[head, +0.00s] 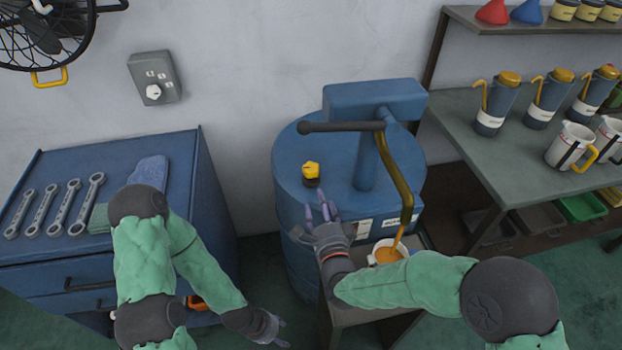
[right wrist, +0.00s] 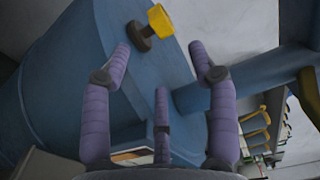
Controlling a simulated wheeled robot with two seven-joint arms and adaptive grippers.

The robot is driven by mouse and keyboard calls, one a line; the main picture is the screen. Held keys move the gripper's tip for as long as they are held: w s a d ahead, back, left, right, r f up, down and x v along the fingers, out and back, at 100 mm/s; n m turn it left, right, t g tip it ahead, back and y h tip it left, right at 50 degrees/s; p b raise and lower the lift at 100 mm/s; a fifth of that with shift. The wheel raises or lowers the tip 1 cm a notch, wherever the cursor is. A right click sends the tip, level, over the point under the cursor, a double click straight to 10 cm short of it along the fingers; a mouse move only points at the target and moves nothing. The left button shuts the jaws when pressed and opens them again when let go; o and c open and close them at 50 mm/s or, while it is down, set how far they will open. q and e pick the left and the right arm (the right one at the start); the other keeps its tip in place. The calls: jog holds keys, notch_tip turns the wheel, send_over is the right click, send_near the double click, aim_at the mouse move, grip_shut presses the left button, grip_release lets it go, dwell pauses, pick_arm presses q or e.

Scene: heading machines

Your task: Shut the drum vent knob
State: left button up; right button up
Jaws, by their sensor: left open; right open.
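The drum vent knob (head: 311,171) is yellow on a dark base and stands on top of the blue drum (head: 290,192). In the right wrist view the knob (right wrist: 160,20) shows beyond and between the fingertips. My right gripper (head: 322,208) is open and empty in front of the drum, a little below the knob and apart from it. Its purple fingers (right wrist: 162,62) are spread in the right wrist view. My left gripper (head: 281,333) is open and empty, low in front of the blue cabinet and drum.
A pump with a dark handle (head: 340,127) rises from the drum, and its spout runs orange liquid into a white cup (head: 386,252) on a small stand. A blue cabinet (head: 110,150) with wrenches stands left. A bench (head: 455,120) with oil cans and jugs stands right.

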aim_at(313, 177)
jog(key=w+b, duration=0.1)
jog(key=w, duration=0.2)
jog(key=w+a+b, duration=0.1)
jog(key=w, duration=0.2)
jog(key=w+b, duration=0.1)
jog(key=w, duration=0.2)
jog(key=shift+w+a+f, duration=0.25)
jog(key=shift+a+f, duration=0.05)
jog(key=shift+a, duration=0.1)
jog(key=shift+w+a+r, duration=0.1)
jog(key=shift+w+a, duration=0.05)
jog(key=shift+w, duration=0.55)
jog(key=shift+c, duration=0.2)
jog(key=c, duration=1.1)
